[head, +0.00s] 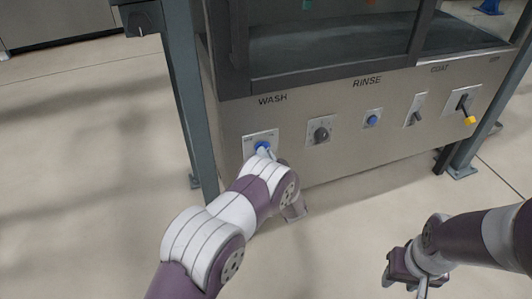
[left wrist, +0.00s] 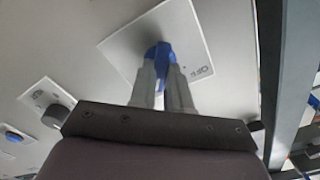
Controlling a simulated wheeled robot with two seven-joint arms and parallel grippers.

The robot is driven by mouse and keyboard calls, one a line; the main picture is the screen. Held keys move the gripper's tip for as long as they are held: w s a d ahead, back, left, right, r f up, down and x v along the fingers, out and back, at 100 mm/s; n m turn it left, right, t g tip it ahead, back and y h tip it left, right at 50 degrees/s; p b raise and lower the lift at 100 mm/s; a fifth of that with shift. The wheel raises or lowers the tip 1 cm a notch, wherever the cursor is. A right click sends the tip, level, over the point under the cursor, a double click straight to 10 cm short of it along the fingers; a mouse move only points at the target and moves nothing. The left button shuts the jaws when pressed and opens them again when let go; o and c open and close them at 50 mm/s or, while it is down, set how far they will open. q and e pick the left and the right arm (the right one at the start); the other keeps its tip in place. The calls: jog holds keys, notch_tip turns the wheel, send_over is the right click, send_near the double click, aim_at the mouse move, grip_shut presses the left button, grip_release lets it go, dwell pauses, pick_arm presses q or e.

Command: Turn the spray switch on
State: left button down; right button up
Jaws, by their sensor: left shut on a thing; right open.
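The spray switch appears to be the blue knob (head: 262,146) on a white plate under the WASH label on the grey panel. In the left wrist view the blue knob (left wrist: 157,53) stands out from its plate, and a label reading OFF shows beside it. My left gripper (head: 266,153) is at this knob; in the left wrist view its two fingers (left wrist: 160,80) are closed around the knob from both sides. The knob's lower part is hidden between the fingers. My right gripper (head: 408,276) is open and empty over the floor at the lower right, away from the panel.
Right of the switch are a dark dial (head: 321,134), a blue button (head: 372,120), a toggle lever (head: 416,109) and a yellow-tipped lever (head: 469,120). A grey post (head: 183,100) stands left of the panel. The floor in front is clear.

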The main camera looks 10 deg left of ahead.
pick_arm(q)
jog(key=shift+f+m, duration=0.1)
jog(key=shift+m, duration=0.6)
jog(key=c, duration=1.1)
grip_release()
jog(key=p+v, duration=0.3)
jog(key=v, duration=0.9)
jog(key=shift+s+d, duration=0.2)
jog(key=shift+s, duration=0.1)
